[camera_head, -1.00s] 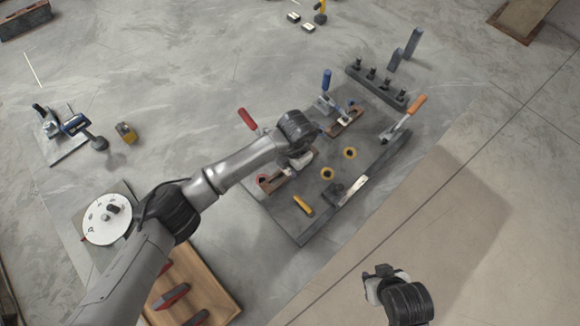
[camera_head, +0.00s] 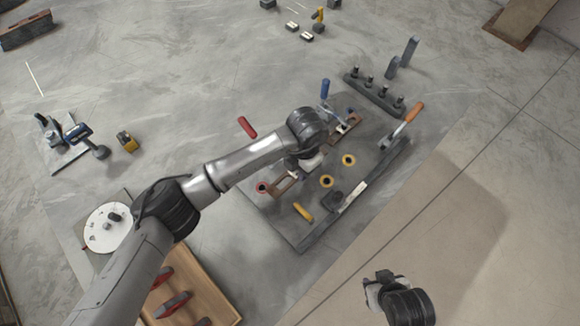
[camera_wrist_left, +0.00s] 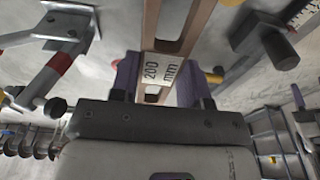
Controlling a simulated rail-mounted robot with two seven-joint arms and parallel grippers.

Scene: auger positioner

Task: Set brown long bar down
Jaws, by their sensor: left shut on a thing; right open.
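The brown long bar (camera_wrist_left: 178,30) is slotted and carries a white "200 mm" label in the left wrist view. My left gripper (camera_wrist_left: 165,85) is shut on it at the label. In the head view my left gripper (camera_head: 305,162) is over the dark fixture board (camera_head: 310,238), and the wrist hides much of the bar. A brown slotted piece (camera_head: 287,184) shows just below the gripper. I cannot tell whether the bar touches the board. My right gripper (camera_head: 375,283) is open and empty, off the board at the lower right.
A red-handled clamp (camera_head: 247,127), a blue-handled clamp (camera_head: 325,88) and an orange-handled clamp (camera_head: 414,112) stand around the board. Yellow rings (camera_head: 348,160) and a yellow piece (camera_head: 303,212) lie on it. A pegged block (camera_head: 375,92) is behind. Beige floor at the right is clear.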

